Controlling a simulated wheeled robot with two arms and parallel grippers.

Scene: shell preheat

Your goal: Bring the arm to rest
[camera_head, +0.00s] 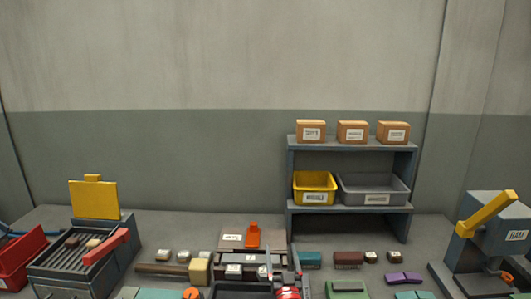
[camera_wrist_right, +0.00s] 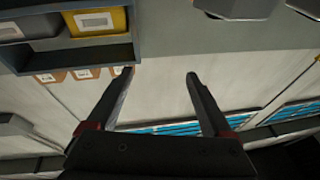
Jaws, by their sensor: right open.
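My right gripper (camera_head: 282,256) shows at the bottom middle of the head view, its two dark fingers pointing up and apart. In the right wrist view the same gripper (camera_wrist_right: 160,74) is open, with nothing between its fingers. The wall and shelf show beyond the fingertips there, upside down. Most of my right arm is out of the head view. My left gripper is not in view.
A shelf (camera_head: 350,209) with a yellow bin (camera_head: 314,197), a grey bin (camera_head: 374,197) and cardboard boxes (camera_head: 352,131) stands behind the gripper. A yellow-lidded station (camera_head: 93,199) is left, a yellow-levered press (camera_head: 490,235) right. Small blocks and trays crowd the front.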

